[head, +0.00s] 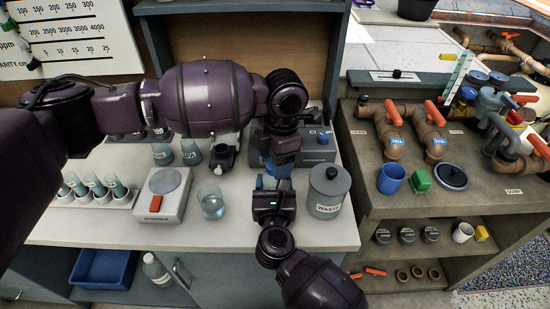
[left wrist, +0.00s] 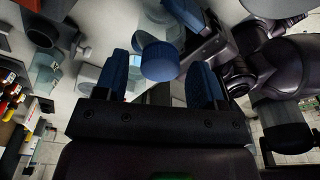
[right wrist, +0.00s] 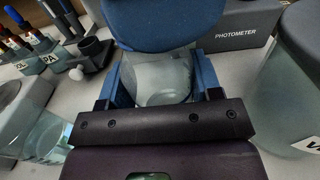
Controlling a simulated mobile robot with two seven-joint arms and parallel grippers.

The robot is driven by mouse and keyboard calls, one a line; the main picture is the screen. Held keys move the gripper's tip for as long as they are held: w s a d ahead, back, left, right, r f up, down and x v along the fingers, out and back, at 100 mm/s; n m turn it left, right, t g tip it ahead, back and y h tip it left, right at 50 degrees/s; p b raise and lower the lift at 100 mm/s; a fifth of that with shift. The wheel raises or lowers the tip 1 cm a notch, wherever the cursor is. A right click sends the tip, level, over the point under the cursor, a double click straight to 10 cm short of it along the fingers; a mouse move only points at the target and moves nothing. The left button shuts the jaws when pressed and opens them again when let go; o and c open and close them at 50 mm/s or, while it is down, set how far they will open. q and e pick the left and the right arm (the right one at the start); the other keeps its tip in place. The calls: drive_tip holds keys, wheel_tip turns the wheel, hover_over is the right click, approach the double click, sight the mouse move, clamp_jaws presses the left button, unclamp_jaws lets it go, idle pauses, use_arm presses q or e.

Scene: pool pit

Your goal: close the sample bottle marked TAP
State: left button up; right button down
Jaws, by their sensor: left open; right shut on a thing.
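A clear sample bottle (right wrist: 160,78) stands between the blue fingers of my right gripper (right wrist: 165,85), which is shut on it. A round blue cap (right wrist: 165,25) covers its top in the right wrist view; I cannot tell how tightly it sits. No TAP marking is readable on the bottle. In the left wrist view the cap (left wrist: 160,62) shows between the spread fingers of my left gripper (left wrist: 158,80), which is open and points down over it, apart from it. In the head view my left gripper (head: 281,162) is just above my right gripper (head: 273,192), and the bottle is mostly hidden.
A grey WASTE pot (head: 328,190) stands close to the right of the grippers, and the photometer (head: 310,152) is behind. A glass beaker (head: 211,201) and a white device (head: 162,193) are on the left. Bottles in a rack (head: 97,192) are farther left.

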use_arm(q)
drive_tip(key=shift+r, duration=2.25)
drive_tip(key=shift+c, duration=0.4)
